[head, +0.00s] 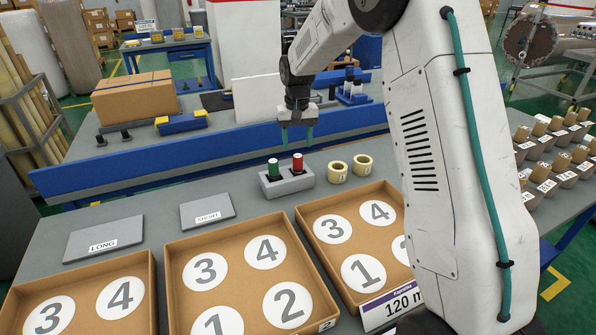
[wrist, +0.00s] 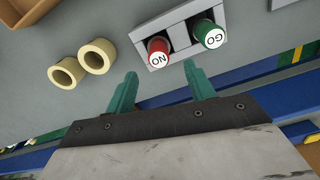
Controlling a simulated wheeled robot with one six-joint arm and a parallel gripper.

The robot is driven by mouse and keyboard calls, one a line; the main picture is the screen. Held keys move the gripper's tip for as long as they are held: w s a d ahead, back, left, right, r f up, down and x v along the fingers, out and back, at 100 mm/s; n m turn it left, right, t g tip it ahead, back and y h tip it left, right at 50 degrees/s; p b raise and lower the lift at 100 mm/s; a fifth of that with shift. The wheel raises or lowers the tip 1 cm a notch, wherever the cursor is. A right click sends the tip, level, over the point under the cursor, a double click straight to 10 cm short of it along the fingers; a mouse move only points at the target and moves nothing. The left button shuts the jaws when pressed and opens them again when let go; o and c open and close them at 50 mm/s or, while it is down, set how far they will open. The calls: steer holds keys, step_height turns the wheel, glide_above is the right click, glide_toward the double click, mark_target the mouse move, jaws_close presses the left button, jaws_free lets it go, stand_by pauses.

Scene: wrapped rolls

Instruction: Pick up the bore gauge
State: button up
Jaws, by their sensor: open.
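The bore gauge shows as a green GO piece (head: 273,169) and a red NO piece (head: 298,163), both with white tops, upright in a grey holder block (head: 290,187) on the bench. In the wrist view the red NO piece (wrist: 158,52) and the green GO piece (wrist: 209,36) stand in the block (wrist: 179,35), just beyond my fingertips. My gripper (head: 297,143) is open and empty, pointing down above and behind the block in the head view. Its teal fingers (wrist: 160,72) are apart, touching nothing. The lower parts of both pieces are hidden in the block.
Two cream rings (head: 350,169) stand right of the block. Cardboard trays (head: 246,262) with numbered circles fill the front. Grey plates labelled LONG (head: 104,240) and SHORT (head: 207,211) lie left. A blue rail (head: 200,159) runs behind. My arm covers the right side.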

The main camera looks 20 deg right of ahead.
mark_target(298, 156)
step_height(298, 156, down, 7)
steer(key=shift+s+f, duration=0.1)
jaws_close()
stand_by(0.3)
